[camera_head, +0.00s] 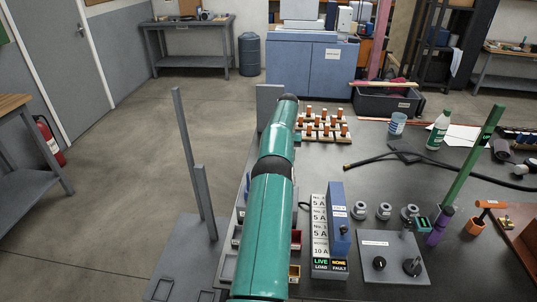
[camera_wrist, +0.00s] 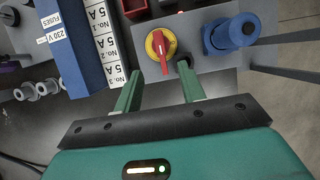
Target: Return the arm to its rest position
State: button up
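My teal arm (camera_head: 268,215) reaches forward from the bottom edge over the bench in the head view. Its far end is near a grey upright plate (camera_head: 268,97), and my gripper is hidden in that view. In the wrist view my gripper (camera_wrist: 159,69) has its two green fingers apart, with nothing held between them. A red rotary handle on a yellow disc (camera_wrist: 152,44) is just beyond the fingertips; I cannot tell whether they touch it. A blue fuse box (camera_wrist: 72,45) and a white label strip (camera_wrist: 108,42) lie left of the fingers.
A blue round fitting (camera_wrist: 235,33) sits right of the red handle. Grey posts (camera_head: 186,150) stand left of my arm. Orange-topped pegs (camera_head: 322,122), the fuse box (camera_head: 338,222), a knob panel (camera_head: 375,262) and a leaning green rod (camera_head: 472,155) are to its right. Open floor lies left.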

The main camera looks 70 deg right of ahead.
jog(key=w+a+r+n+h, duration=0.2)
jog(key=w+a+r, duration=0.65)
jog(key=w, duration=0.25)
jog(key=w+a+r+n+h, duration=0.1)
jog(key=w+a+r+n, duration=0.1)
jog(key=w+a+r, duration=0.65)
jog(key=w+a+r+n+t, duration=0.2)
jog(key=w+a+r, duration=0.45)
jog(key=a, duration=0.45)
jog(key=s+a+r+n+t+h, duration=0.1)
jog(key=a+r+n, duration=0.1)
jog(key=a, duration=1)
jog(key=s+a+r+n+t+h, duration=0.1)
jog(key=a+r+n, duration=0.1)
jog(key=a, duration=1)
jog(key=s+a+f+n+t, duration=0.1)
jog(key=s+a+f+n, duration=0.1)
jog(key=s+a, duration=0.3)
jog(key=s+a+f+n+t, duration=0.1)
jog(key=s+a+f+n, duration=0.2)
jog(key=s+a, duration=0.3)
jog(key=a+f, duration=0.1)
jog(key=a, duration=0.4)
jog(key=shift+s+f+t+y, duration=0.25)
jog(key=shift+f+t+y, duration=0.05)
